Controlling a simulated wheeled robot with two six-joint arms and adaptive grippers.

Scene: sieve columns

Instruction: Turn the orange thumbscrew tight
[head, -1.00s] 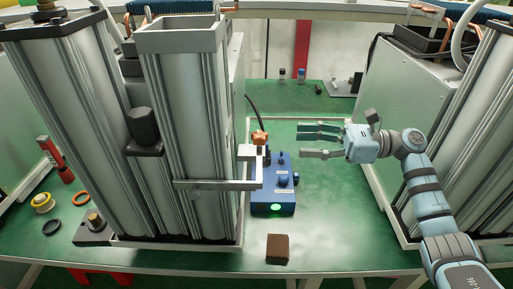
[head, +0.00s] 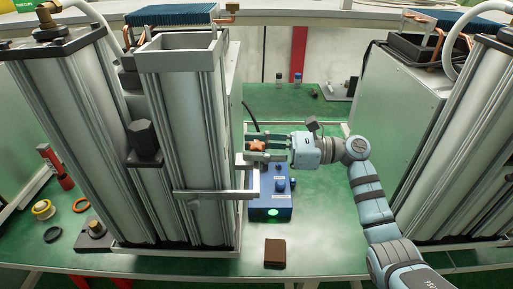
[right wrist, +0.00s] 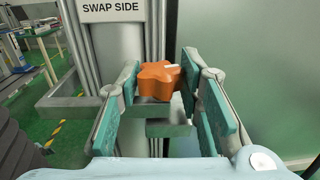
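The orange star-shaped thumbscrew (right wrist: 159,78) sits on a grey metal bracket (right wrist: 168,128) beside the column marked "SWAP SIDE" in the right wrist view. In the head view the thumbscrew (head: 258,146) is partly covered by my right gripper. My right gripper (head: 258,150) reaches in from the right, with one finger on each side of the thumbscrew. In the right wrist view the right gripper (right wrist: 166,88) is open, and a gap shows on the right of the thumbscrew. The left finger is close to it; I cannot tell if they touch. My left gripper is not in view.
A blue control box (head: 270,200) with a lit green button stands just below the gripper. Tall metal columns (head: 184,135) stand close on the left, and a grey cabinet (head: 405,125) on the right. A brown block (head: 275,252) lies at the front. Green table (head: 330,215) is free at right.

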